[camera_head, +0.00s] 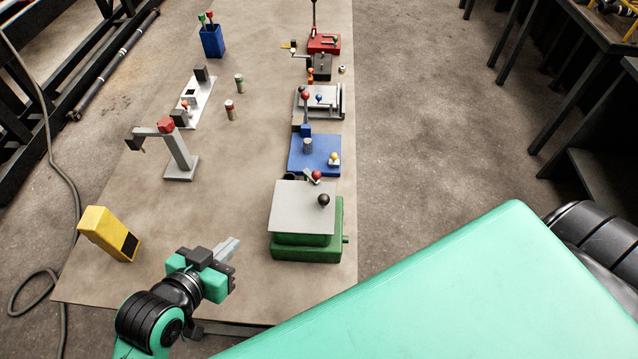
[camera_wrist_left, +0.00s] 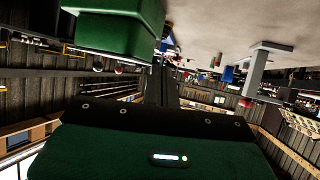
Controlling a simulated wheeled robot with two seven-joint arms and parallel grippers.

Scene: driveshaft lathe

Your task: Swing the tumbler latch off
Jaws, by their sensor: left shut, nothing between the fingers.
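My left gripper (camera_head: 229,249) is low at the near end of the brown table, left of the green block (camera_head: 318,247) and clear of it. Its grey fingers are together and empty. The green block carries a grey plate (camera_head: 295,205) with a black knob (camera_head: 323,200). A small lever with a red knob (camera_head: 316,175) sits just behind the plate, partly hidden. Behind it is a blue base (camera_head: 302,155) with a grey cylinder and a yellow knob (camera_head: 334,157). I cannot tell which part is the tumbler latch. The green block also shows in the left wrist view (camera_wrist_left: 115,27).
A yellow box (camera_head: 108,230) stands left of my left gripper. A grey post with a red-topped arm (camera_head: 178,155) stands farther back. Beyond are a grey slide unit (camera_head: 325,106), a red unit (camera_head: 326,44) and a blue cup (camera_head: 212,41). The table's middle is mostly clear.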

